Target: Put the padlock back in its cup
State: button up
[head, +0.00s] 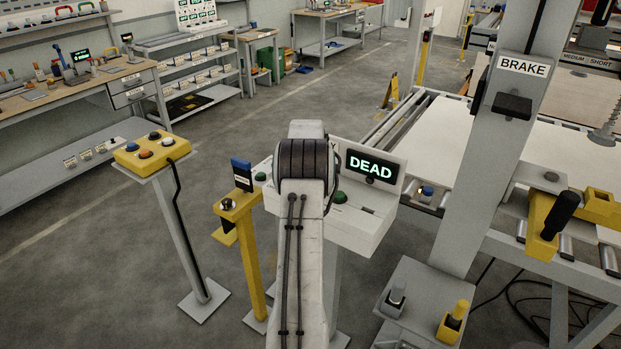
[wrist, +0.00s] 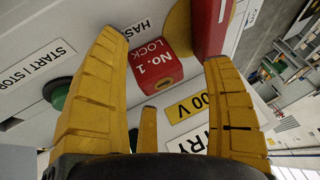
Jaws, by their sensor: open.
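In the wrist view a red padlock (wrist: 153,68) marked "NO. 1 LOCK" is on a pale panel by a label that reads in part "HAS". My gripper (wrist: 162,48) is open, its yellow fingers on either side of the padlock in the picture. I see no clear contact, and the padlock's shackle cannot be made out. In the head view my arm hides the gripper and the padlock. I cannot identify the padlock's cup for certain in either view.
A red handle (wrist: 211,24) rises close by the right fingertip. A green button (wrist: 60,93) is at left. In the head view a "DEAD" display (head: 372,166) tops the white box; a yellow stand (head: 250,250) and a grey column (head: 490,150) flank it. Open floor lies left.

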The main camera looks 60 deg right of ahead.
jog(key=shift+f, duration=0.15)
jog(key=shift+c, duration=0.3)
jog(key=c, duration=1.4)
grip_shut()
